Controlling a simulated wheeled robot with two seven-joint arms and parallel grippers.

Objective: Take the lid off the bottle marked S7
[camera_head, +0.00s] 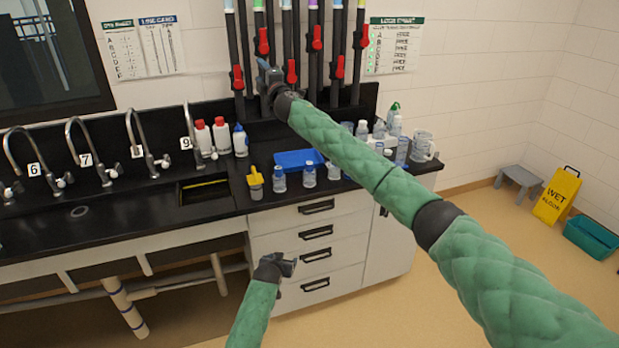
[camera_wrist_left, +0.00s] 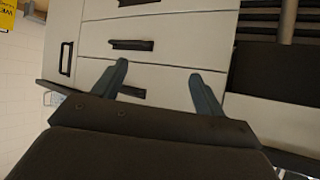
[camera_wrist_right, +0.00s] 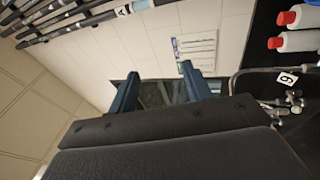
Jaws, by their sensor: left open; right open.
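Small clear bottles with lids stand in a row at the counter's front edge in the head view: a left bottle (camera_head: 280,182), a middle bottle (camera_head: 309,177) and a right bottle (camera_head: 333,172). Their marks are too small to read, so I cannot tell which is S7. My left gripper (camera_head: 288,264) is open and empty, low in front of the drawers; its fingers show apart in the left wrist view (camera_wrist_left: 158,75). My right gripper (camera_head: 268,72) is open and empty, raised near the pipes, well above the bottles; it also shows in the right wrist view (camera_wrist_right: 160,75).
A blue tray (camera_head: 299,159) lies behind the bottles, and a yellow-topped container (camera_head: 255,184) stands left of them. More bottles and a clear jug (camera_head: 422,146) crowd the right end, partly behind my right arm. Numbered taps (camera_head: 85,160) and a sink opening (camera_head: 205,189) lie left.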

